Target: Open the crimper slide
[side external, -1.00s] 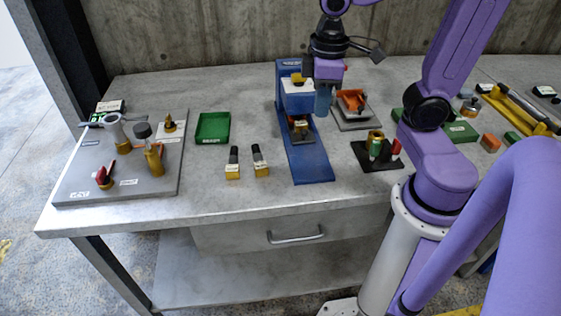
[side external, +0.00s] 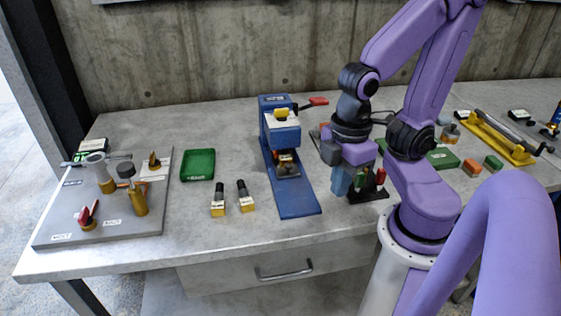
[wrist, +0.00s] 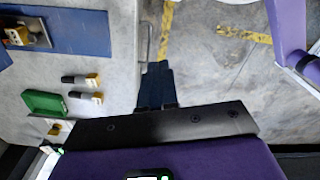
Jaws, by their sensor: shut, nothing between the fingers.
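The blue crimper (side external: 281,125) stands near the middle of the bench, with a red-ended lever (side external: 312,102) sticking out to the right of its head. Its slide (side external: 287,163), a small metal carriage with a tan and dark part on it, sits on the blue base under the front of the head. In the wrist view the blue base (wrist: 80,33) and part of the slide (wrist: 22,36) show at the upper left. My gripper (side external: 342,182) is to the right of the crimper, pointing down and apart from it. Its fingers (wrist: 157,82) are together and empty.
A black stand (side external: 370,193) with green and red parts is just behind and right of my gripper. Two dark-topped yellow pieces (side external: 218,205) (side external: 246,199) and a green tray (side external: 198,166) lie left of the crimper. A grey fixture board (side external: 75,225) is farther left.

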